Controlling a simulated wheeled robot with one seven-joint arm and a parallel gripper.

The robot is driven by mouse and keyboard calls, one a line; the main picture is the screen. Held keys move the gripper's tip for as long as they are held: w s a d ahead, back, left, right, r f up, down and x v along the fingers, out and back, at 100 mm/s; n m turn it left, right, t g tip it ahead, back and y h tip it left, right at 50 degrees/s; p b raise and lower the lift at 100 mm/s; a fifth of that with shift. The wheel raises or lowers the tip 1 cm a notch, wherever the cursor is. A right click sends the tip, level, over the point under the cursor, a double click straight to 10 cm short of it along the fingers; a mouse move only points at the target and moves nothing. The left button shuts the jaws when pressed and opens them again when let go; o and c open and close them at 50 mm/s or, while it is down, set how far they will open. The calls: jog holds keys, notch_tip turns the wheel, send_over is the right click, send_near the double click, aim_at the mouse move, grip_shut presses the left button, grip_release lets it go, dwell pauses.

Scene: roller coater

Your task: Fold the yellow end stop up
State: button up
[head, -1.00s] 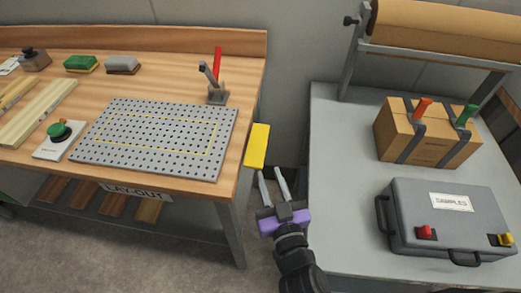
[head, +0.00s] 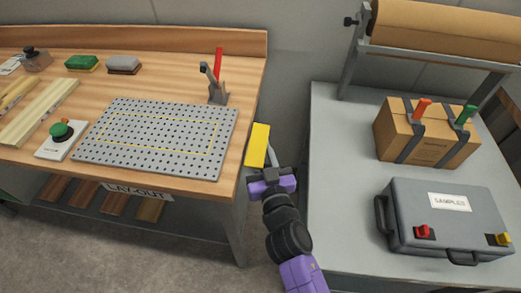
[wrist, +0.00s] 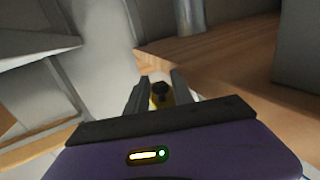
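The yellow end stop (head: 257,143) is a flat plate hanging down at the right edge of the wooden workbench. My gripper (head: 264,164) is at its lower end, with a finger showing along its right side. In the wrist view, my gripper's fingers (wrist: 160,92) stand apart, with a dark round piece and a bit of the yellow end stop (wrist: 181,95) between or just beyond them. I cannot tell whether the fingers touch it. Most of the end stop is hidden by the gripper in the wrist view.
To the right, a grey table (head: 345,150) holds a strapped cardboard box (head: 428,145) and a grey samples case (head: 448,222). A narrow gap separates bench and table.

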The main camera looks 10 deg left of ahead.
grip_shut()
